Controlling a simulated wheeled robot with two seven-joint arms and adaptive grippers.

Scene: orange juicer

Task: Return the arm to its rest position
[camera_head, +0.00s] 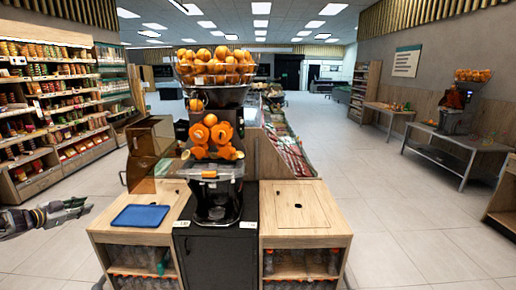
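My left gripper (84,206) comes in from the left edge, pointing right. It is in the air, apart from the counter, to the left of the blue tray (141,216). Nothing shows held in it; the gap between its fingers is too small to make out. My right gripper is out of view. The orange juicer (212,175) stands on a black cabinet in the middle, with a basket of oranges (215,68) on top and cut orange shapes on its front.
A brown open-sided box (150,145) sits behind the left counter. Stocked shelves (50,110) line the left wall. A metal table (460,150) with another juicer stands at right.

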